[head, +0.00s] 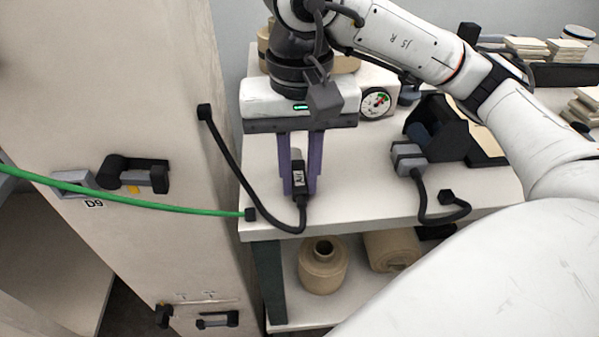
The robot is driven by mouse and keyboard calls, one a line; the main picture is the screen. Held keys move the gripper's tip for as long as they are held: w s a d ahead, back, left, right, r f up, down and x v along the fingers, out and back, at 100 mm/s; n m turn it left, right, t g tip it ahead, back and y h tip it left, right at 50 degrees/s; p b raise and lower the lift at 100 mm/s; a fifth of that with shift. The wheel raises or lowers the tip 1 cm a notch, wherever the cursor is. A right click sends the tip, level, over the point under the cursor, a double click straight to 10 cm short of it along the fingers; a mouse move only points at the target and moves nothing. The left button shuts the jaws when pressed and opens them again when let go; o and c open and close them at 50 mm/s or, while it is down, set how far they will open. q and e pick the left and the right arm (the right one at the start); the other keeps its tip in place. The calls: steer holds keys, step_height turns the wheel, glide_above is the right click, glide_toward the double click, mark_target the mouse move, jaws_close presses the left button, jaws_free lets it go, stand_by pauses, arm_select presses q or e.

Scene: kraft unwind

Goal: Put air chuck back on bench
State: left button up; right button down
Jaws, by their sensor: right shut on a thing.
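A black hose (236,170) curves from the chuck's lower end up left to a black block in front of the beige panel. My left gripper is not in view.
A green hose (150,204) runs from the left to the bench's front left corner. A grey-black tool with a short hose (408,157), a gauge (376,102) and a dark holder (440,128) are on the bench. Brown rolls (323,265) lie on the shelf below. The beige panel (120,60) is left.

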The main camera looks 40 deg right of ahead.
mark_target(300, 182)
steer(key=c, duration=1.6)
jaws_free()
steer(key=shift+f, duration=0.1)
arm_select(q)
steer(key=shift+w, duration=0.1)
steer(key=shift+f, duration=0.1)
